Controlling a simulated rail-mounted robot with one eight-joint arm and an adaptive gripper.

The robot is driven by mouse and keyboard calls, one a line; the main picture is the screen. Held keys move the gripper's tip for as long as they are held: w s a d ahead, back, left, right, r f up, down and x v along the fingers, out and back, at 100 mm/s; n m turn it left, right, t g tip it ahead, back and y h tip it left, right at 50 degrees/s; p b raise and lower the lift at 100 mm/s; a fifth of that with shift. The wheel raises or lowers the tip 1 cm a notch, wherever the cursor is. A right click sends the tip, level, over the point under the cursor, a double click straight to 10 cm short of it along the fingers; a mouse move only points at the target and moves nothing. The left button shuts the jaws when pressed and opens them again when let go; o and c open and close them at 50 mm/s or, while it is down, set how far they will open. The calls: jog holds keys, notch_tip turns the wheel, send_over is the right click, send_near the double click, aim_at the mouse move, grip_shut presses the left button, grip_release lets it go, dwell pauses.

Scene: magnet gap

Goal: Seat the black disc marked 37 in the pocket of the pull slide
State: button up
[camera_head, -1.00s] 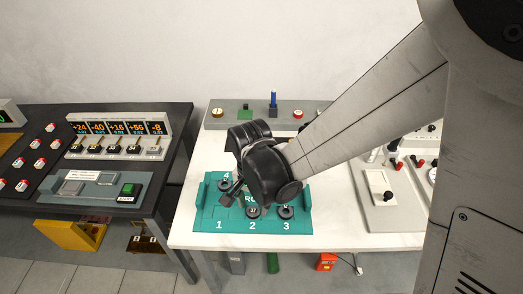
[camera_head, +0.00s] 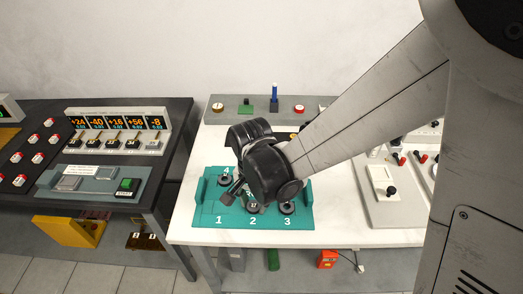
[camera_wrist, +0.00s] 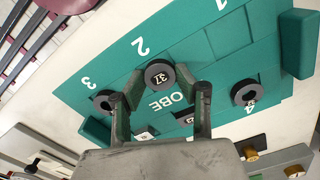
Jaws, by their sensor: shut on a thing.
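The black disc marked 37 (camera_wrist: 159,76) is between my fingertips in the wrist view, and my gripper (camera_wrist: 160,83) is shut on it. In the head view the disc (camera_head: 253,206) shows over the green tray (camera_head: 206,212), near the number 2, below my dark wrist. I cannot tell whether it still touches the tray. My fingers are mostly hidden there. A light plate with a black knob (camera_head: 392,190) on the grey panel at right may be the pull slide. I cannot make out a pocket in it.
Two other black discs lie on the tray, near 3 (camera_head: 286,208) and near 4 (camera_head: 225,177). A grey panel with a blue post (camera_head: 274,92) stands at the back. White tabletop (camera_head: 335,225) is clear right of the tray. A dark table with displays stands at left.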

jog(key=shift+s+r+p, duration=0.1)
jog(key=shift+r+p, duration=1.4)
jog(key=shift+r, duration=1)
